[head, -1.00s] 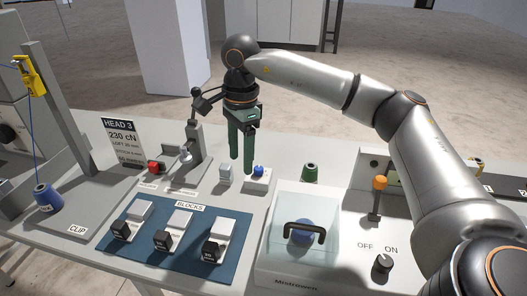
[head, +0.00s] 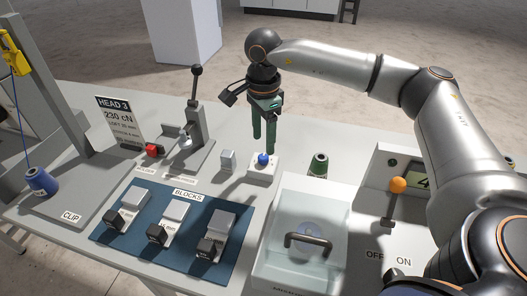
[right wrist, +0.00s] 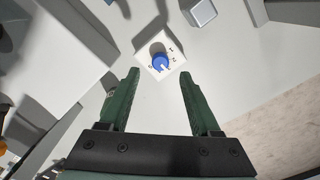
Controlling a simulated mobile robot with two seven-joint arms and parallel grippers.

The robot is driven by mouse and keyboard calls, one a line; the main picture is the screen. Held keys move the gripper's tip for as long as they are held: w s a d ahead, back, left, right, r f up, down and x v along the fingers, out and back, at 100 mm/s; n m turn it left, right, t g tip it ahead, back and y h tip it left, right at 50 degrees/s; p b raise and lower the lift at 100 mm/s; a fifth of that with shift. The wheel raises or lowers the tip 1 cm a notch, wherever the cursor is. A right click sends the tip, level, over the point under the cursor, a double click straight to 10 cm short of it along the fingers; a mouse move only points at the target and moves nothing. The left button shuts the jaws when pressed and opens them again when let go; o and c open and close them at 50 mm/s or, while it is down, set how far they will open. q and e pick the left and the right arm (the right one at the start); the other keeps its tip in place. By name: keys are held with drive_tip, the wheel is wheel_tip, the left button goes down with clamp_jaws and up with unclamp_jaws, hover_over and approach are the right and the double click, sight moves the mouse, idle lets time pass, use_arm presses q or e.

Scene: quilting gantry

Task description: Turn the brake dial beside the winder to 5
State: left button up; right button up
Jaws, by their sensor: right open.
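The blue dial (head: 264,159) sits on a small white block (head: 262,171) toward the back of the table. In the right wrist view the blue dial (right wrist: 160,62) has a white pointer mark and small printed numbers around it; 1 and 2 read most clearly, the rest are too small to be sure. My right gripper (head: 264,146) has green fingers, points down and is just behind and above the dial, apparently not touching it. In the right wrist view its open fingers (right wrist: 159,75) frame the space just below the dial, with nothing between them. My left gripper is not in view.
A clear-lidded box (head: 297,265) with a dark handle stands in front. An orange-knobbed lever (head: 397,186) is at right. A green spool (head: 318,164) and small grey block (head: 227,161) flank the dial. A lever press (head: 192,140) and blue block mat (head: 130,255) lie left.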

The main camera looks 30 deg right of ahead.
sight(264, 156)
drive_tip(key=shift+f, duration=2.8)
clamp_jaws()
